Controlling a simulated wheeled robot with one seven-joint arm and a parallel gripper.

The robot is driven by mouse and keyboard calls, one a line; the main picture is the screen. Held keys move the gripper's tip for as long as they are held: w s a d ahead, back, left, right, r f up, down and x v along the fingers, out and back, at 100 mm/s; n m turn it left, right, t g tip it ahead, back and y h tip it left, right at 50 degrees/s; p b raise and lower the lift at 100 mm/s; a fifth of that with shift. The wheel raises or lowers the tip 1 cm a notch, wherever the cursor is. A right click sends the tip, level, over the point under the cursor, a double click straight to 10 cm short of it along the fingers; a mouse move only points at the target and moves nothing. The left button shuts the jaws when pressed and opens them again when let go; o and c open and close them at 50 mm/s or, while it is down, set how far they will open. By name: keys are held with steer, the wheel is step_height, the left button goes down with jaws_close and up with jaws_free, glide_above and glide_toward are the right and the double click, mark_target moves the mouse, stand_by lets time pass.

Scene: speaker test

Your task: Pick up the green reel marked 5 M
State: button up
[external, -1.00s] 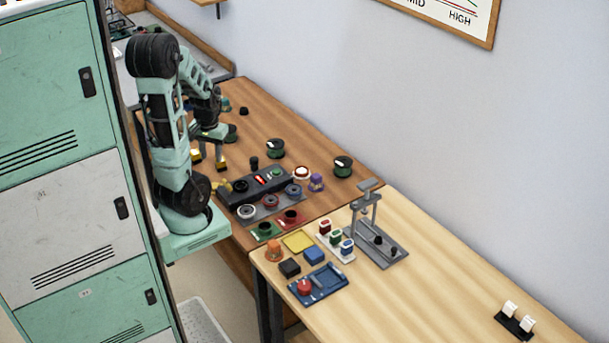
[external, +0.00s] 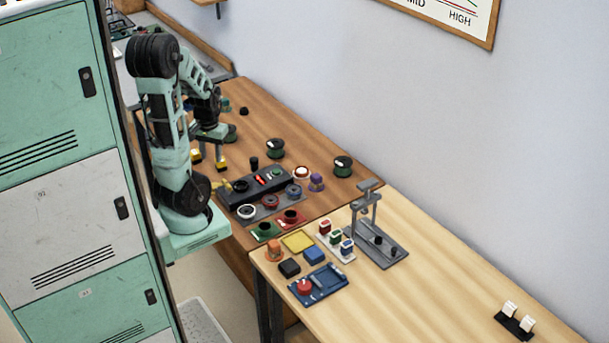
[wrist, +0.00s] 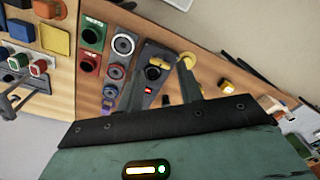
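My gripper (external: 208,160) hangs above the left part of the brown table, left of the reels.
A dark control box (external: 256,186) and several round speaker parts stand just right of my gripper. A grey press stand (external: 378,240) rises on the pale table (external: 430,295). The wall bounds the far side.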

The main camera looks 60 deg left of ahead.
steer(key=o, duration=0.8)
steer(key=shift+o, duration=0.2)
steer(key=w+a+r+n+b, duration=0.2)
steer(key=w+a+r+n, duration=0.1)
steer(key=w+a, duration=0.95)
steer(key=n+b, duration=0.3)
steer(key=n, duration=0.4)
glide_above(232, 138)
steer(key=a, duration=0.3)
step_height(232, 138, down, 8)
steer(key=shift+h, duration=0.3)
step_height(232, 138, down, 12)
steer(key=shift+w, duration=0.1)
steer(key=shift+f+p, duration=0.45)
steer(key=shift+f, duration=2.15)
